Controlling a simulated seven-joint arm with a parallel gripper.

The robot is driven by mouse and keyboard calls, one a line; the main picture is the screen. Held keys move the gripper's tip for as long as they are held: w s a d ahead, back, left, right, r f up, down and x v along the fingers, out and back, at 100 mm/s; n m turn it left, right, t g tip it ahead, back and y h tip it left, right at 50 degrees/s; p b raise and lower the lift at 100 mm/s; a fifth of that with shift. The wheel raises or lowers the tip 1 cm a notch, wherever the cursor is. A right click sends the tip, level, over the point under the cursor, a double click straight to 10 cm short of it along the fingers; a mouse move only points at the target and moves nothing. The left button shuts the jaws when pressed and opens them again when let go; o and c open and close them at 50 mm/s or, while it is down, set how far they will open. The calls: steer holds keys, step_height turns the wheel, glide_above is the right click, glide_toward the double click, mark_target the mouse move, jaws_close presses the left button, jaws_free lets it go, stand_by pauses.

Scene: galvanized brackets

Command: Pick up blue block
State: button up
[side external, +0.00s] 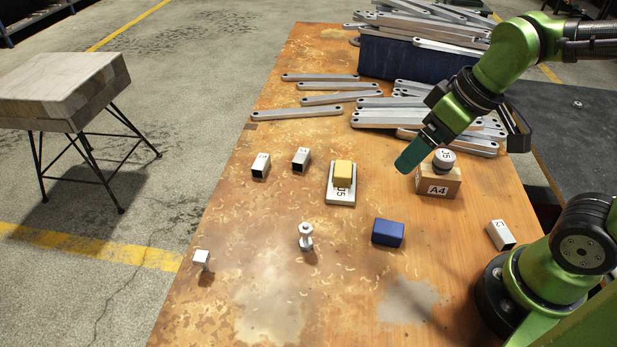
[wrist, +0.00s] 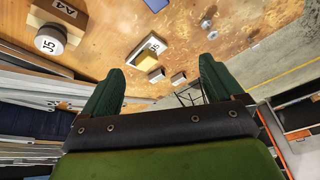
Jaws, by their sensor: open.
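The blue block (side external: 388,232) lies on the wooden table, right of the middle in the side view. In the wrist view, a part of it (wrist: 156,4) shows at the top edge, cut off by the frame. My gripper (side external: 405,163) is above the table, higher and farther back than the block and apart from it. In the wrist view, my gripper (wrist: 161,66) has its two green fingers spread with nothing held between them. The side view shows the fingers nearly in line, one hiding the other.
A wooden block marked A4 (side external: 437,186) with a round J5 piece (side external: 444,161) on top stands near my gripper. A yellow block (side external: 343,173) sits on a white plate (side external: 341,199). A small metal post (side external: 306,237) stands left of the blue block. Bracket bars (side external: 385,121) and a blue crate (side external: 400,62) are behind.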

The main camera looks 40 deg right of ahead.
step_height(320, 180, down, 3)
steer(key=a+n+g, duration=0.2)
steer(key=n+g, duration=0.1)
steer(key=n, duration=0.7)
steer(key=n+g+h, duration=0.1)
steer(key=n+h, duration=0.1)
steer(key=n, duration=1.1)
glide_above(389, 227)
steer(key=f, duration=1.1)
steer(key=shift+s+a+f, duration=0.15)
steer(key=shift+s+a, duration=0.1)
steer(key=shift+s, duration=0.15)
steer(key=shift+w+d+f, duration=0.15)
steer(key=shift+w+f, duration=0.05)
steer(key=shift+f, duration=1.3)
steer(key=shift+w+d+f, duration=0.1)
steer(key=shift+w+f, duration=0.05)
steer(key=shift+f, duration=1.35)
steer(key=c, duration=1.1)
